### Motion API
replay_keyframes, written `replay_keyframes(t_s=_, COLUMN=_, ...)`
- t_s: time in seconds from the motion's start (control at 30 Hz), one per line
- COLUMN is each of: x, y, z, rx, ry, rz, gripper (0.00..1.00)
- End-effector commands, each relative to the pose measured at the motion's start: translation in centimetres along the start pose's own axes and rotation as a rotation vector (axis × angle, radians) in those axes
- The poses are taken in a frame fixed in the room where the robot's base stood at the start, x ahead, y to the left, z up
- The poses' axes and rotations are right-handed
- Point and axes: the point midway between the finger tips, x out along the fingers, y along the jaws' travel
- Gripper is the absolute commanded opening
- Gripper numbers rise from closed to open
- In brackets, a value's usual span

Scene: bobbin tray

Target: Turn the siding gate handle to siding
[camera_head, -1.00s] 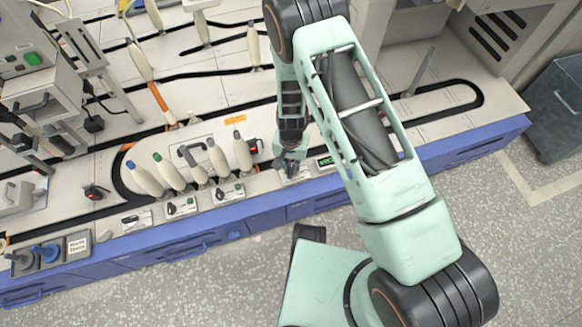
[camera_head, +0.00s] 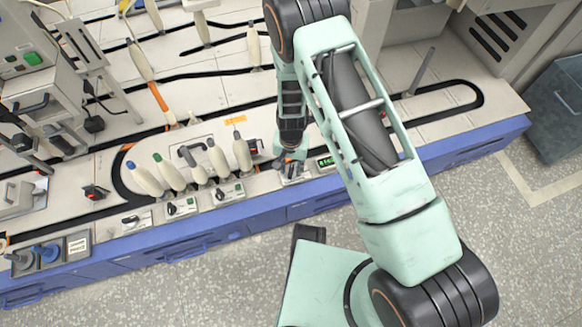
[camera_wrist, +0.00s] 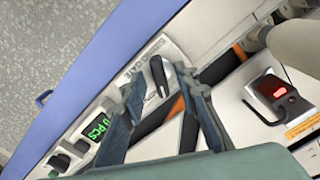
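The siding gate handle (camera_wrist: 158,76) is a short black lever on a pale plate (camera_wrist: 135,64) whose visible lettering includes "GATE", in the wrist view. My gripper (camera_wrist: 156,80) has its two blue-grey fingers apart, and the handle shows between their tips. I cannot tell whether either finger touches it. In the head view my gripper (camera_head: 291,172) is low at the bench's front edge, right of the upright bobbins, and it hides most of the handle.
A green-lit counter (camera_wrist: 99,128) sits beside the plate; a red-lit black device (camera_wrist: 272,89) stands across the dark track. Several cream bobbins (camera_head: 217,157) stand left of my gripper. Other black handles (camera_head: 182,207) line the blue bench front (camera_head: 180,245).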

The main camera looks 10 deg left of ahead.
Motion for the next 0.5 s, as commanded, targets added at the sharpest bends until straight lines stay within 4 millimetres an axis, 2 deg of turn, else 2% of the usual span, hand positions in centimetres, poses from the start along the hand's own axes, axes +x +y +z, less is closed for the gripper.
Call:
replay_keyframes(t_s=0.17, x=-2.0, y=-0.1, z=-0.1, rx=0.000, ry=0.003, rz=-0.001, gripper=0.28)
replay_keyframes(t_s=0.5, x=-8.2, y=-0.1, z=-0.1, rx=0.000, ry=0.004, rz=-0.002, gripper=0.28)
